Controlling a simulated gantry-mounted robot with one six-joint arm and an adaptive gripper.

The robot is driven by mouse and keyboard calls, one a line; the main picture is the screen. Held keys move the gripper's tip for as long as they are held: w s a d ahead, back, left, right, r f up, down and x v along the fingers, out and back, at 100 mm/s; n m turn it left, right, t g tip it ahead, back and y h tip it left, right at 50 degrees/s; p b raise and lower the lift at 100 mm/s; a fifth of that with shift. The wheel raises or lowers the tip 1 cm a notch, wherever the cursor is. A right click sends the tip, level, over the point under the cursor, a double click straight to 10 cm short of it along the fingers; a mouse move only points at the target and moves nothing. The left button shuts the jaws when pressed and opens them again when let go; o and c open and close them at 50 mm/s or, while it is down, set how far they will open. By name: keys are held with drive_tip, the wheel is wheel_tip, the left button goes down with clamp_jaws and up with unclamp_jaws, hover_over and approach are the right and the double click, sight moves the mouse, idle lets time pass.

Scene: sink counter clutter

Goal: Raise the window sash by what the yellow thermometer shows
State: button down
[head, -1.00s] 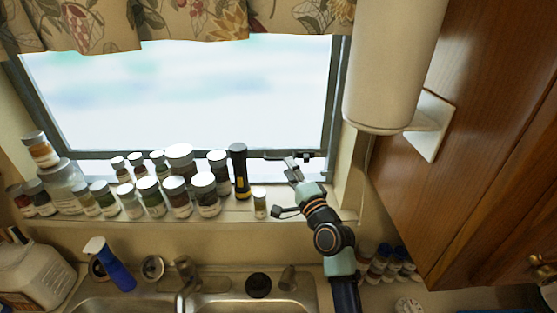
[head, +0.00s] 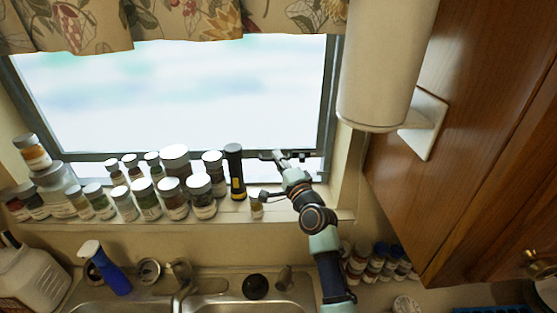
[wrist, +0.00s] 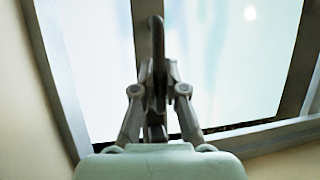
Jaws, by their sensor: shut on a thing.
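The window sash has a dark bottom rail (head: 88,157) above the sill, with bright light below it at the right. My gripper (head: 279,155) is at the right part of this rail. In the wrist view, my gripper (wrist: 156,98) has its fingers closed around a dark, upright bar-like handle (wrist: 156,45) in front of the rail. The handle's lower part is hidden between the fingers. I cannot make out a yellow thermometer in either view.
Several spice jars (head: 173,198) crowd the sill left of my arm. A black and yellow flashlight (head: 235,172) and a small jar (head: 256,205) stand nearest to it. A white paper roll (head: 385,70) hangs at the right beside wooden cabinets (head: 480,130). The sink (head: 215,303) lies below.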

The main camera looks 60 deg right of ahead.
sight(272, 126)
wheel_tip(272, 126, up, 8)
drive_tip(key=p, duration=0.7)
drive_tip(key=shift+r, duration=0.25)
drive_tip(key=shift+f, duration=0.15)
drive_tip(key=c, duration=1.2)
unclamp_jaws()
drive_tip(key=shift+f, duration=0.1)
drive_tip(key=v, duration=1.2)
